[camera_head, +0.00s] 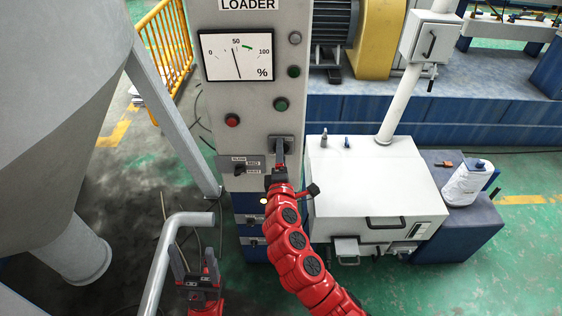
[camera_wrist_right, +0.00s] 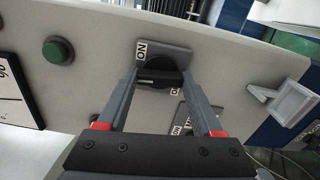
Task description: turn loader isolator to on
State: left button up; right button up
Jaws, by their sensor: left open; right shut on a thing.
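The loader isolator is a black rotary knob on a grey plate (camera_wrist_right: 180,57) in the right wrist view. The plate carries an "ON" label, and another small label beside the knob is partly covered. In the head view the plate (camera_head: 289,141) sits on the lower right of the grey LOADER panel (camera_head: 225,100). My right gripper (camera_wrist_right: 161,74) is shut on the knob, one finger on each side; it also shows in the head view (camera_head: 281,160). My left gripper (camera_head: 192,260) is open and empty, low at the left, away from the panel.
A selector switch (camera_head: 239,169) is left of the isolator. Red (camera_head: 232,120) and green (camera_head: 281,104) buttons and a gauge (camera_head: 237,56) are above. A white cabinet (camera_head: 375,185) stands to the right. A grey pipe rail (camera_head: 165,255) is beside my left gripper.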

jog(key=shift+f+m+b, duration=0.1)
jog(key=shift+m+b, duration=0.4)
jog(key=shift+m, duration=0.1)
jog(key=o, duration=1.4)
jog(key=shift+c, duration=0.2)
jog(key=shift+s, duration=0.1)
jog(key=s+b, duration=0.2)
jog(key=s, duration=1.5)
